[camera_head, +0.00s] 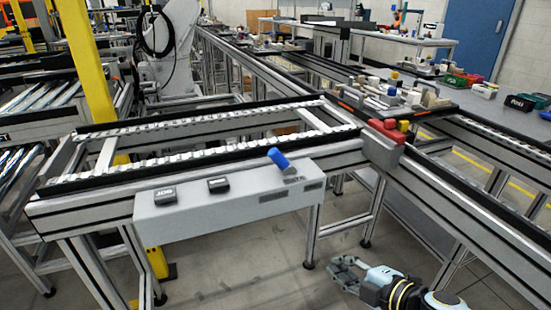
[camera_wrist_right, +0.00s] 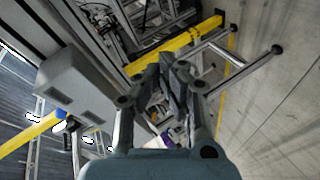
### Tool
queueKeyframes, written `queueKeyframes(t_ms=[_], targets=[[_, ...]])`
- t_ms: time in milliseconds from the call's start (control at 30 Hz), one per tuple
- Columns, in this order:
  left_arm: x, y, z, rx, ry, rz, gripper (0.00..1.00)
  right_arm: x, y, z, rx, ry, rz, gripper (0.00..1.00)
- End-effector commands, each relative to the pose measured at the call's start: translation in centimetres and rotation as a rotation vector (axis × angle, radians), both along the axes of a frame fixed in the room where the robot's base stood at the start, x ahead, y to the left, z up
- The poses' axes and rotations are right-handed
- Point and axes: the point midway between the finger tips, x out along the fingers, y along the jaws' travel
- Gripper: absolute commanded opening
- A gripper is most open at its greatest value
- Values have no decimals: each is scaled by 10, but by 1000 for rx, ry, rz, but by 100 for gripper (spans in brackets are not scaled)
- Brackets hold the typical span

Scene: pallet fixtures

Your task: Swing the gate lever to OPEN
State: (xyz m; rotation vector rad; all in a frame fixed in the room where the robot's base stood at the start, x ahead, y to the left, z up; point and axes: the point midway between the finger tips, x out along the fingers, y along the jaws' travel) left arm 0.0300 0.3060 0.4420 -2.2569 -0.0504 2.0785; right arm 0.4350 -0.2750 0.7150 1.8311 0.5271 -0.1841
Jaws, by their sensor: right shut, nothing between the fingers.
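The gate lever (camera_head: 278,160) has a blue handle and stands tilted up to the left on the right part of a grey control box (camera_head: 180,215). The box hangs on the front of the roller conveyor. Markings near the lever are too small to read. My right gripper (camera_head: 342,267) is below and to the right of the box, over the floor and apart from the lever. Its fingers are shut and empty in the right wrist view (camera_wrist_right: 174,62). The box (camera_wrist_right: 78,82) is left of the fingers there, with the blue handle (camera_wrist_right: 61,114) partly visible. My left gripper is out of view.
A grey block with red and yellow buttons (camera_head: 385,132) sits at the conveyor's right corner. A conveyor leg (camera_head: 312,235) stands left of my right gripper. A loaded pallet (camera_head: 380,108) is behind. The floor (camera_head: 250,255) before the box is clear.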

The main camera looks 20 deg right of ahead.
Motion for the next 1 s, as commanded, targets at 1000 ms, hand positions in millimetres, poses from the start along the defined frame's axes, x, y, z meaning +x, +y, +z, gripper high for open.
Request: queueKeyframes(t_ms=[1000], targets=[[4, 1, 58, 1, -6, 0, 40, 65, 76, 221, -722, -380, 602, 0]])
